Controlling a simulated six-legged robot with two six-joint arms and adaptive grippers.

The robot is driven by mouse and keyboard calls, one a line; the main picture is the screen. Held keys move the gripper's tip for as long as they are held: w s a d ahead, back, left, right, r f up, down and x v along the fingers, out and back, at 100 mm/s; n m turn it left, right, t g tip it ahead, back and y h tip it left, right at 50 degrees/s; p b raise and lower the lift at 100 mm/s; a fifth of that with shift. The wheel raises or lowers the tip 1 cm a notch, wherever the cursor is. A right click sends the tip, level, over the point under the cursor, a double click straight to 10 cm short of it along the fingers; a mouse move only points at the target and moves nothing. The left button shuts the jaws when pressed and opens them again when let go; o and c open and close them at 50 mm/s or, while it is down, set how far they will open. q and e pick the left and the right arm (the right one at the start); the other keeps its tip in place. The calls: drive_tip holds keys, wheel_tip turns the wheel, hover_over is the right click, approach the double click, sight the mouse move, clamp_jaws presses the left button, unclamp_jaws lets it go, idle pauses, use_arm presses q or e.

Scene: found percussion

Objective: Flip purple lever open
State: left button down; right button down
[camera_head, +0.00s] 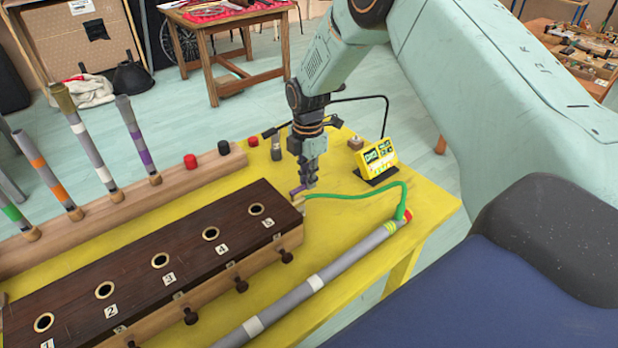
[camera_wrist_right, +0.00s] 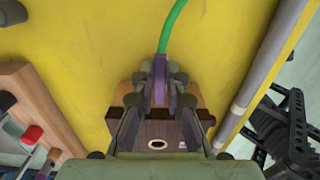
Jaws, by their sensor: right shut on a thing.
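My right gripper (camera_head: 306,184) is at the far right end of the dark wooden box (camera_head: 190,252), pointing down. It is shut on a small purple lever (camera_head: 296,191). In the right wrist view the purple lever (camera_wrist_right: 160,78) sits between the two fingers (camera_wrist_right: 160,82), in line with the green hose (camera_wrist_right: 173,25). The fingers hide part of the lever, and its exact angle is hard to tell. The green hose (camera_head: 355,196) runs from the box end to a grey pipe (camera_head: 325,277). My left gripper is not in view.
The box has a row of numbered holes and dark knobs along its front. Grey tubes with coloured bands, one purple (camera_head: 140,145), stand in a wooden rail (camera_head: 180,186) behind. A yellow display (camera_head: 379,156) stands right of the gripper. The yellow table (camera_head: 425,205) is clear at right.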

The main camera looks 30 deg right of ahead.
idle(0.3)
drive_tip(key=c, duration=1.6)
unclamp_jaws()
drive_tip(key=shift+a, duration=0.15)
drive_tip(key=shift+c, duration=0.2)
drive_tip(key=shift+r, duration=0.1)
drive_tip(key=shift+r, duration=0.3)
wheel_tip(320, 180, up, 11)
drive_tip(key=shift+r, duration=0.15)
